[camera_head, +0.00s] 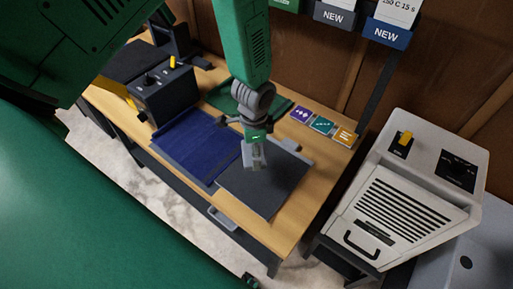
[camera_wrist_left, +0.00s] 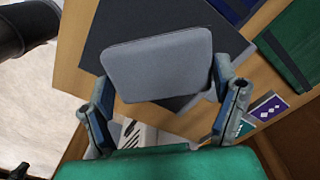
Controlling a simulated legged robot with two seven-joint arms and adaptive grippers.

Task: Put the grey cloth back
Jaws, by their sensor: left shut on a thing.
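My left gripper (camera_head: 256,146) hangs over the worktable, and its fingers (camera_wrist_left: 163,100) show on both sides of a light grey, flat piece with rounded corners. This looks like the grey cloth (camera_wrist_left: 157,66), held between the fingers; in the head view only a small pale part of it (camera_head: 254,159) shows below the gripper. It is over a dark grey square mat (camera_head: 265,196), which shows behind it in the left wrist view. I cannot tell whether it touches the mat. My right gripper is not in view.
A blue folded cloth (camera_head: 190,145) lies left of the mat and a green one (camera_head: 275,103) behind. Purple, teal and orange cards (camera_head: 321,124) lie at right. A black control box (camera_head: 163,93) stands at left, a light grey machine (camera_head: 410,195) beyond the table's right end.

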